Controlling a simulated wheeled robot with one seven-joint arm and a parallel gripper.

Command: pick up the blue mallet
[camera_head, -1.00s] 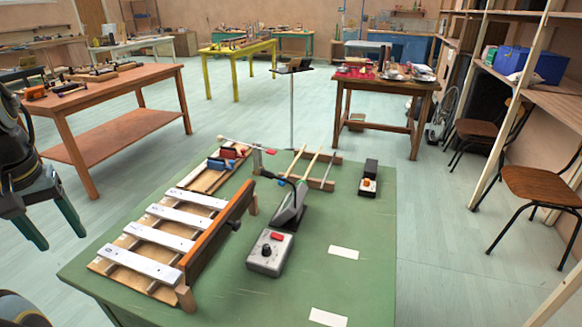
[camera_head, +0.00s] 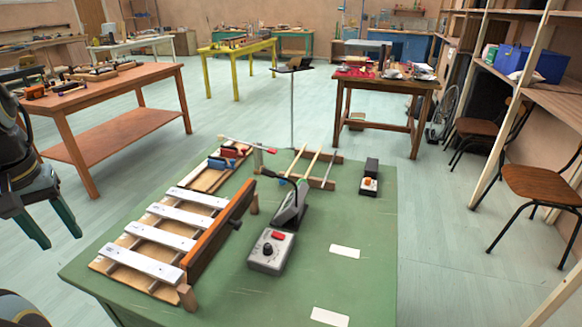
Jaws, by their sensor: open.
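A small blue piece (camera_head: 283,181) with a dark stick-like part shows beside the black upright device on the green table (camera_head: 360,270). A blue block-like piece (camera_head: 219,163) lies near a red one (camera_head: 235,150) in the wooden tray past the metal bars. I cannot tell surely which blue piece is the mallet. A thin stick with a red end (camera_head: 268,150) rests at the far side of the table. My gripper (camera_head: 61,238) is at the left edge, fingers pointing down, open and empty. It is over the floor, left of the green table, well apart from both blue pieces.
A bar instrument (camera_head: 165,238) with a raised brown board (camera_head: 220,232) fills the table's left side. A grey box (camera_head: 270,250), a wooden frame (camera_head: 312,168) and a small switch box (camera_head: 370,180) stand to its right. The table's right side is mostly clear.

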